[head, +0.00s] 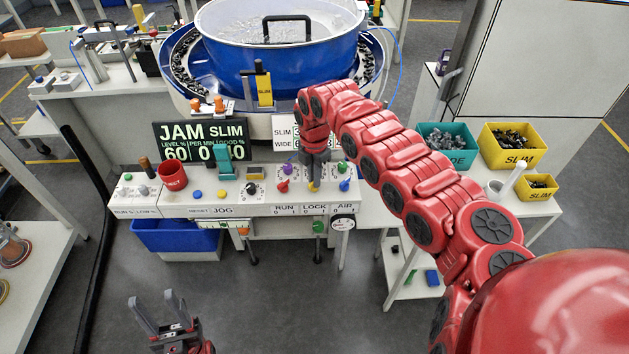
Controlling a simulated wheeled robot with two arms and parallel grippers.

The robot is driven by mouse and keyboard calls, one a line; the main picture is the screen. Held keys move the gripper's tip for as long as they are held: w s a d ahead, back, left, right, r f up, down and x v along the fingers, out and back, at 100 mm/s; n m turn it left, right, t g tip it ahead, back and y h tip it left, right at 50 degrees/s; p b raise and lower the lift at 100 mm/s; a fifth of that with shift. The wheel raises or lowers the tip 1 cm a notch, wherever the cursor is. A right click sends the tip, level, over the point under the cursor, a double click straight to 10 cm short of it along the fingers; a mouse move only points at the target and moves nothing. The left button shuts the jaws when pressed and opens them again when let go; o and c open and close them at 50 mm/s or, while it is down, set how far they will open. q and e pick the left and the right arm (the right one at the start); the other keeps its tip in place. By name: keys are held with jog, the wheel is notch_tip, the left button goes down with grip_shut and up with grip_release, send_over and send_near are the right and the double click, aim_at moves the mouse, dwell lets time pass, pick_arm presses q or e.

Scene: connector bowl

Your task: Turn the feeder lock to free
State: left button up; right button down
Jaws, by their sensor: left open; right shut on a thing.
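The feeder lock is a yellow knob (314,187) above the LOCK 0 1 label on the white control panel (180,211). My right gripper (314,179) points down over the panel and is shut on this knob. The fingers cover most of the knob, so I cannot tell which way it points. My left gripper (160,313) is open and empty, low at the bottom left, well away from the panel.
A red knob (283,186) over RUN and a blue knob (345,185) over AIR flank the lock closely. A display (200,141) reads JAM SLIM. The blue feeder bowl (240,52) stands behind. Teal and yellow bins (512,158) sit at right.

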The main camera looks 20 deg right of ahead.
jog(key=shift+n+b, duration=0.3)
jog(key=shift+n, duration=0.3)
jog(key=c, duration=0.9)
grip_release()
jog(key=shift+a, duration=0.1)
jog(key=shift+r, duration=0.25)
notch_tip(320, 180, up, 17)
jog(key=shift+f+b, duration=0.1)
jog(key=shift+b, duration=1.1)
